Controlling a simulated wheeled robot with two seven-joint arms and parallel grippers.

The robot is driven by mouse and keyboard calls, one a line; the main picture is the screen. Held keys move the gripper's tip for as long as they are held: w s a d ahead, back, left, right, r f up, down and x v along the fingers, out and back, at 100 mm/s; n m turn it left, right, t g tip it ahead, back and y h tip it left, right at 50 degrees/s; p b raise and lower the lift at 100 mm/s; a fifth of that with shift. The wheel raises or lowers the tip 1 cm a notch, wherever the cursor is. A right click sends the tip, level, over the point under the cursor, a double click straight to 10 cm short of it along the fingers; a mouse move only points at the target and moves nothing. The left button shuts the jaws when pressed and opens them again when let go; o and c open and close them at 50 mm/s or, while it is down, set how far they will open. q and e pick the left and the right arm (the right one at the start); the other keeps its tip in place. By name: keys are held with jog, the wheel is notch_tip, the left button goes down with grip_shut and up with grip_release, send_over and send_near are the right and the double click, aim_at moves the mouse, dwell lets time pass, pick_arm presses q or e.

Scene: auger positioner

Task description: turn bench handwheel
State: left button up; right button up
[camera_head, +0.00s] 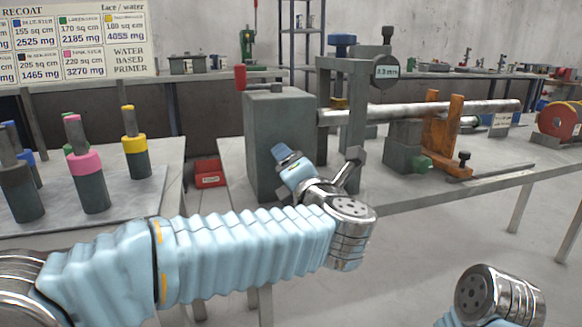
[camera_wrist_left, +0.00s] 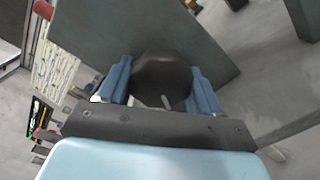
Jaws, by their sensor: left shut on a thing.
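My left gripper (camera_head: 284,152) is up against the front of a large grey block (camera_head: 260,115) on the bench. In the left wrist view its two blue fingers (camera_wrist_left: 162,90) are on either side of a dark round knob (camera_wrist_left: 160,72), shut on it. The knob appears to be part of the handwheel, in front of the grey block's face (camera_wrist_left: 110,30). In the head view the knob is hidden by the hand, and I cannot make out the whole wheel. My right gripper is out of view; only part of my right arm shows at the bottom right.
A long metal shaft (camera_head: 450,108) passes an orange support (camera_head: 440,135) to the right. Colour-banded cylinders (camera_head: 90,185) stand on the left table.

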pick_arm(q)
jog(key=o, duration=1)
jog(key=v, duration=1.4)
jog(key=shift+b, duration=0.4)
